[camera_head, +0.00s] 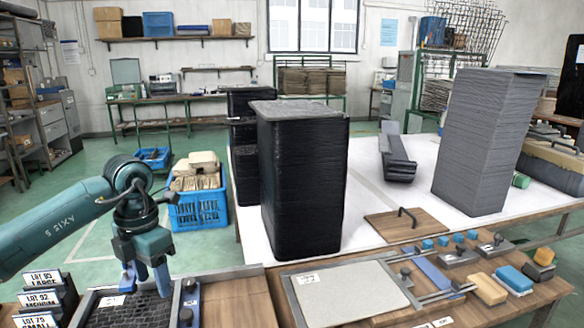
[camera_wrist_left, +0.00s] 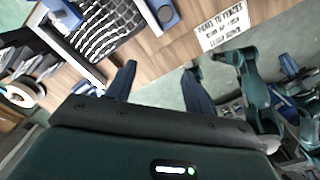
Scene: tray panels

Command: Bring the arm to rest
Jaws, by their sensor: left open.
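My left arm (camera_head: 55,222) is teal and reaches in from the left in the head view. Its gripper (camera_head: 147,284) points down over the dark mesh tray (camera_head: 108,313) at the table's front left edge. The fingers are apart with nothing between them. In the left wrist view the two dark blue fingers of the gripper (camera_wrist_left: 158,72) also stand apart, with wooden tabletop and floor beyond them. The mesh tray (camera_wrist_left: 100,28) shows at the upper left there. I cannot tell the exact height of the fingertips above the tray. My right gripper is not seen.
Lot-labelled bins (camera_head: 42,303) stand left of the tray. A framed grey panel (camera_head: 347,292) lies right of it, with bare wood (camera_head: 232,303) between. A tall black wrapped stack (camera_head: 303,180) stands behind. A blue crate (camera_head: 198,207) is on the floor.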

